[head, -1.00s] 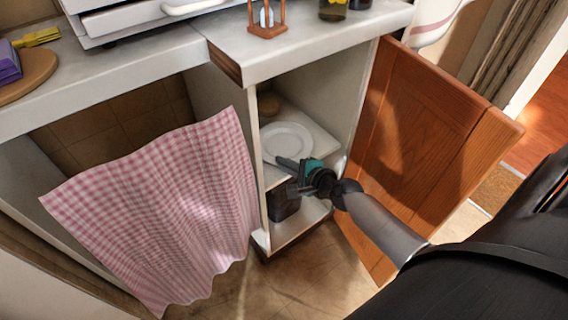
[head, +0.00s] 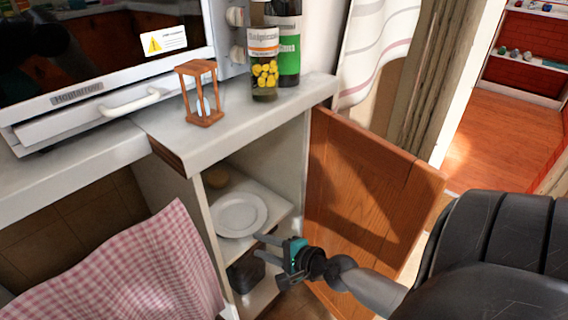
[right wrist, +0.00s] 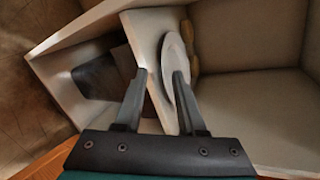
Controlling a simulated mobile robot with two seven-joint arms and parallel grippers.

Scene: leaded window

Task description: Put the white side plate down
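The white side plate (head: 240,214) lies flat on the upper shelf (head: 277,212) inside the open cupboard. It also shows nearly edge-on in the right wrist view (right wrist: 174,52), partly hidden behind one finger. My right gripper (head: 257,246) is just outside the cupboard, at the front of the shelf and toward the viewer from the plate. Its two fingers (right wrist: 159,75) are apart with nothing held between them, and the shelf's surface shows beyond the gap. I do not see my left gripper.
The wooden cupboard door (head: 365,190) stands open on the right. A dark box (head: 246,272) sits below the shelf, and a small brownish item (head: 217,178) is behind the plate. The worktop above holds an hourglass (head: 199,95) and bottles (head: 264,60). A checked cloth (head: 150,270) hangs at left.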

